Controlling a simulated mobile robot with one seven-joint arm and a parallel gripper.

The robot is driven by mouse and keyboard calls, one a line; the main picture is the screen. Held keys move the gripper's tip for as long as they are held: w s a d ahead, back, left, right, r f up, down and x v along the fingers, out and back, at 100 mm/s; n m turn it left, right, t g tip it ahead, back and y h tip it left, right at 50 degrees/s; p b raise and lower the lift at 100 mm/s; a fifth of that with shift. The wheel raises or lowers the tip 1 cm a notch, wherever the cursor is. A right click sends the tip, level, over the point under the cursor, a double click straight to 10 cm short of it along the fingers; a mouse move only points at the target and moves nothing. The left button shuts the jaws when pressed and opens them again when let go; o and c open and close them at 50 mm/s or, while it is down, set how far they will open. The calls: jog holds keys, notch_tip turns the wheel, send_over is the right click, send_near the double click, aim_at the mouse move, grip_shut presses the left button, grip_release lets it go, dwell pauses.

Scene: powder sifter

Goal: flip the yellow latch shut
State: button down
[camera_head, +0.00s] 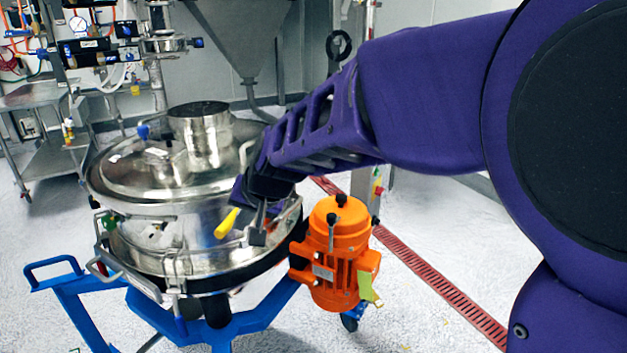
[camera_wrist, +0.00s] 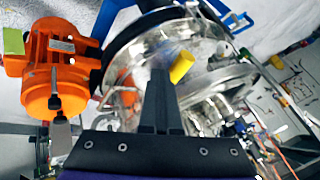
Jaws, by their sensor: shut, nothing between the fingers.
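The yellow latch (camera_head: 227,223) is a short yellow handle on the side of the round steel sifter (camera_head: 150,238), sticking out and tilted. In the wrist view the yellow latch (camera_wrist: 181,67) shows just beyond and to the right of my fingertips. My gripper (camera_head: 257,232) is shut and empty, right beside the latch on its right in the head view. In the wrist view my gripper (camera_wrist: 160,76) points at the sifter's side. I cannot tell whether the fingers touch the latch. The latch's base is partly hidden by my gripper.
An orange motor (camera_head: 336,250) stands close to the right of my gripper. A blue frame (camera_head: 200,328) carries the sifter. A steel cylinder (camera_head: 201,135) rises from its lid. A steel cart (camera_head: 50,150) stands back left.

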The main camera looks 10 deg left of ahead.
jog(key=w+a+p, duration=0.1)
jog(key=a+p, duration=0.2)
jog(key=a, duration=0.6)
jog(key=shift+a+p, duration=0.2)
jog(key=shift+p, duration=0.2)
jog(key=shift+w+a+r, duration=0.1)
jog(key=shift+w+r, duration=0.05)
jog(key=shift+r, duration=0.05)
dwell(0.4)
